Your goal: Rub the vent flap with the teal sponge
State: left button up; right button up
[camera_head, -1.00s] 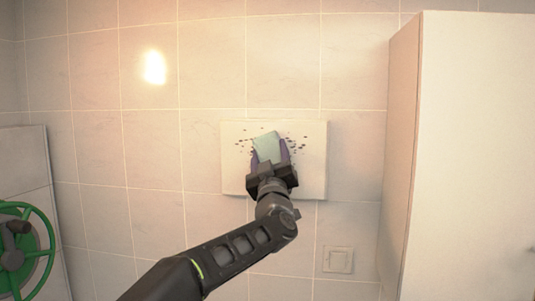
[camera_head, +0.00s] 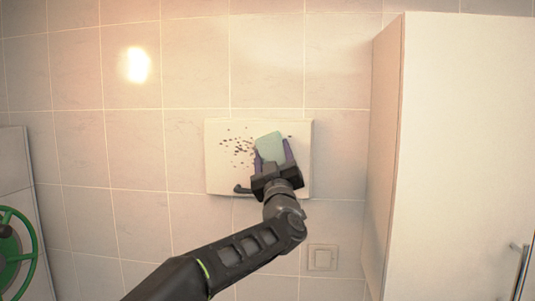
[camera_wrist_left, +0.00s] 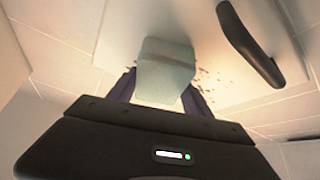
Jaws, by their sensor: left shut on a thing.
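The teal sponge (camera_head: 269,147) is a pale block held between the purple fingers of my left gripper (camera_head: 272,158), which is shut on it. It is in front of the right part of the vent flap (camera_head: 218,175), a white panel on the tiled wall. Dark specks show on the flap, mostly left of the sponge, with a few at its right. A dark handle (camera_head: 242,189) is at the flap's lower edge. The left wrist view shows the sponge (camera_wrist_left: 165,72) against or close to the flap (camera_wrist_left: 225,25); contact cannot be told. The handle (camera_wrist_left: 250,45) shows there too. My right gripper is out of view.
A tall white cabinet (camera_head: 455,130) with a metal handle stands at the right. A green valve wheel (camera_head: 32,250) is at the lower left. A wall switch (camera_head: 322,258) is below the flap. The wall left of the flap is clear.

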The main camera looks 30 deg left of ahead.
pick_arm(q)
jog(key=shift+w+d, duration=0.3)
jog(key=shift+d, duration=0.6)
jog(key=shift+w+d+p, duration=0.3)
jog(key=shift+d, duration=0.5)
jog(key=shift+w+d+p, duration=0.25)
jog(key=shift+d, duration=0.55)
jog(key=shift+f, duration=0.1)
jog(key=shift+a, duration=0.1)
